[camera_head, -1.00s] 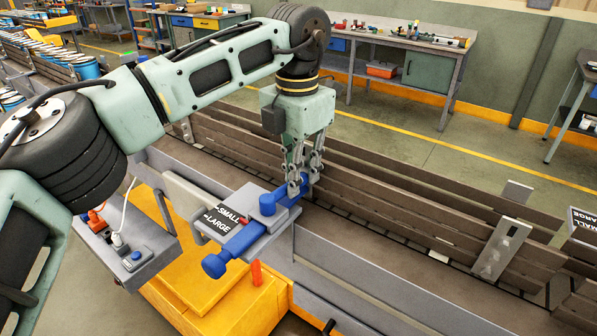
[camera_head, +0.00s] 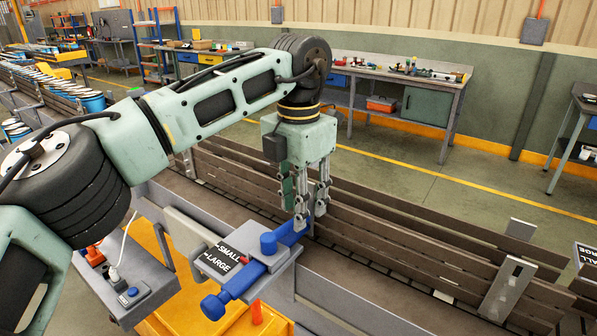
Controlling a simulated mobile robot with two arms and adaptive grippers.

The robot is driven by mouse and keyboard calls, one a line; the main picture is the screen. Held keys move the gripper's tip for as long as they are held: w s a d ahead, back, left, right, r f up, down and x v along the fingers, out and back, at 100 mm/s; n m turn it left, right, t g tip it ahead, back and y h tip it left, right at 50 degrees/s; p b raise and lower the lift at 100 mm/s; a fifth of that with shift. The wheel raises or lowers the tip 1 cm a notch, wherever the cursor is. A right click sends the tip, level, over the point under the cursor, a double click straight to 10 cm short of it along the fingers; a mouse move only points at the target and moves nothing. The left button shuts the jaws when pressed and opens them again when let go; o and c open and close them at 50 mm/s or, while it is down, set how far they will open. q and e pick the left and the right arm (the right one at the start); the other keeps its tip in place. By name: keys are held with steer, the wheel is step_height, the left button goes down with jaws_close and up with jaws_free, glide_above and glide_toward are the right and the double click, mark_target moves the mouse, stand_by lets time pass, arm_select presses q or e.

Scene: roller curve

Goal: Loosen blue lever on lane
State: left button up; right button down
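A blue bar (camera_head: 244,281) with a rounded near end lies across a grey plate (camera_head: 284,259) beside a black SMALL/LARGE label (camera_head: 222,259). Which blue part is the lever's handle is hard to tell. My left gripper (camera_head: 309,214) points down at the far end of the blue parts, at the lane's edge. Its fingers are apart, with blue showing close to the tips; contact is unclear. My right gripper is not in view.
The lane (camera_head: 360,250), with brown side rails, runs from upper left to lower right. A grey bracket (camera_head: 507,287) stands on it at right. A workbench (camera_head: 400,85) stands behind.

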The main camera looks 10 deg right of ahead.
arm_select(q)
step_height(320, 180, up, 10)
steer(key=shift+r, duration=0.15)
stand_by(0.3)
